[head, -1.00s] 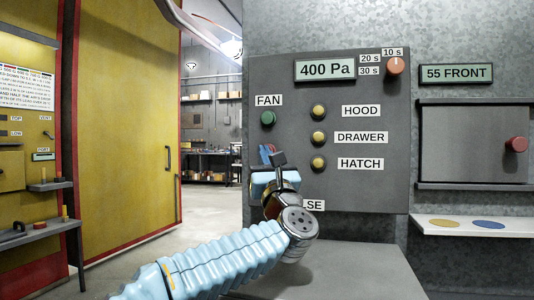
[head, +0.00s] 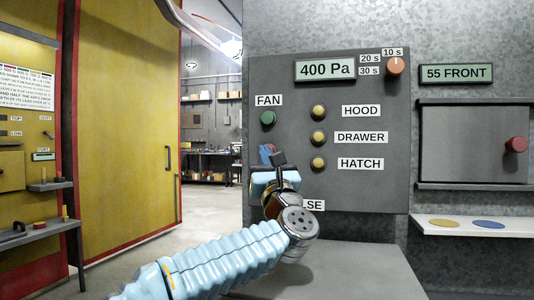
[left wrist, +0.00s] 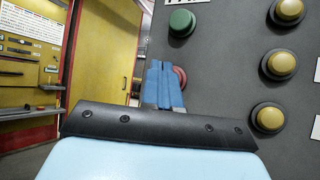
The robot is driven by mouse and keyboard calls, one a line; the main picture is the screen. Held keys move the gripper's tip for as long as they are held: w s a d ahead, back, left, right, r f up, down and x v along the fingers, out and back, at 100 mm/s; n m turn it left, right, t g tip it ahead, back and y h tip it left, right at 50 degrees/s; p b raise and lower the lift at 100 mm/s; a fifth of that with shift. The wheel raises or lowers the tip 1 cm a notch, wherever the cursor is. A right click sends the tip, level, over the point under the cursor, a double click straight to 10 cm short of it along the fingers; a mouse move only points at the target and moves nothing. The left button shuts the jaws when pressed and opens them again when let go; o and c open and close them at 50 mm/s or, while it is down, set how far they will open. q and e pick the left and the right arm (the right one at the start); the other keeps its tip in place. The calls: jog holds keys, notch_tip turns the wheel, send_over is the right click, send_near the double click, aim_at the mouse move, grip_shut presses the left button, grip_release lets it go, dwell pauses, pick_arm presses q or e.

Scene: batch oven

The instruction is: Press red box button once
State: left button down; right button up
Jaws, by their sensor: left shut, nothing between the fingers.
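The grey control panel (head: 375,190) faces me. In the left wrist view, a red round button (left wrist: 181,76) sits on the panel below the green FAN button (left wrist: 181,22). The blue fingers of my left gripper (left wrist: 165,88) are shut and empty, in front of the red button and covering its left part. In the head view, the fingers of my left gripper (head: 267,153) are small and mostly cover that spot, below the green button (head: 268,118). I cannot tell whether the fingertips touch the button. A label ending in "SE" is partly hidden by my arm. My right gripper is out of view.
Several yellow buttons (head: 318,138) stand to the right, labelled HOOD, DRAWER and HATCH. Above are a 400 Pa display (head: 325,70) and an orange dial (head: 395,67). A hatch with a red knob (head: 516,144) and a white shelf (head: 470,232) lie farther right.

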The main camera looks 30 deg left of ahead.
pick_arm(q)
jog(key=shift+w, duration=0.1)
jog(key=shift+w+a, duration=0.1)
jog(key=shift+w, duration=0.2)
jog(key=shift+w+a+b, duration=0.1)
jog(key=shift+w+b, duration=0.2)
jog(key=shift+w, duration=0.15)
dwell(0.7)
dwell(0.3)
jog(key=shift+s+d+b, duration=0.2)
jog(key=shift+s+b, duration=0.65)
jog(key=shift+b, duration=0.1)
